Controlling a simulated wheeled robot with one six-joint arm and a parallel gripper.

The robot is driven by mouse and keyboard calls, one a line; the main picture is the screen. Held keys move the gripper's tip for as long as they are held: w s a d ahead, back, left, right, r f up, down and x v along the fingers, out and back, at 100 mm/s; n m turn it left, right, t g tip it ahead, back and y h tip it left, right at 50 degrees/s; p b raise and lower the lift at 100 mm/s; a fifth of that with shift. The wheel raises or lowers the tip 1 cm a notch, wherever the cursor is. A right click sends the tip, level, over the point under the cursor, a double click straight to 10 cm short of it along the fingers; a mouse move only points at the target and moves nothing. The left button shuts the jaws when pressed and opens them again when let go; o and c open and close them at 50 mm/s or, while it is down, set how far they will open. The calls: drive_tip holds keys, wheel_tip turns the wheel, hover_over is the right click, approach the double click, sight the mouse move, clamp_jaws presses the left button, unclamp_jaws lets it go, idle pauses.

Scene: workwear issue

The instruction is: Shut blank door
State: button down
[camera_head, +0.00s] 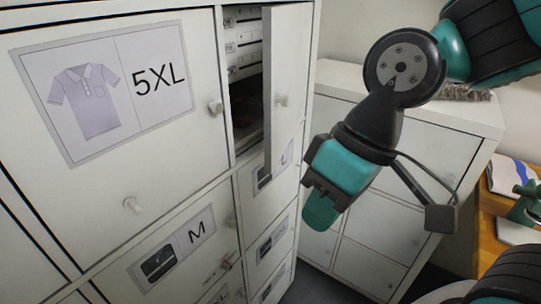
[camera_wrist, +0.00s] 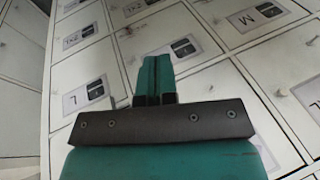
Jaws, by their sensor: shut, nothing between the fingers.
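The blank door (camera_head: 291,75) is a plain white panel with a small round knob and no label. It stands ajar at the top of the white cabinet in the head view, with a gap along its left edge. The dark compartment (camera_head: 245,85) behind it shows shelf-like fittings. I cannot pick the blank door out in the wrist view. My gripper (camera_head: 320,212) is shut and empty, pointing down to the lower right of the door, apart from it in the picture. Its closed teal fingers (camera_wrist: 157,76) also show in the wrist view, with labelled doors beyond.
A door labelled 5XL (camera_head: 110,90) is closed left of the gap. A door labelled M (camera_head: 172,252) and other small labelled doors are below. A lower white cabinet (camera_head: 385,225) stands behind my gripper. A wooden desk (camera_head: 492,215) with papers is at the right.

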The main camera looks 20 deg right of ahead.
drive_tip(key=w+d+f+m+t+y+p, duration=0.3)
drive_tip(key=w+d+m+t+p, duration=0.25)
drive_tip(key=w+d+m, duration=1.1)
drive_tip(key=w+a+f+n+p, duration=0.2)
drive_tip(key=w+a+f+p, duration=0.2)
drive_tip(key=w+a+f, duration=0.2)
drive_tip(key=shift+w+a+f+n, duration=0.3)
drive_tip(key=shift+w+a, duration=0.85)
drive_tip(key=shift+a, duration=1.2)
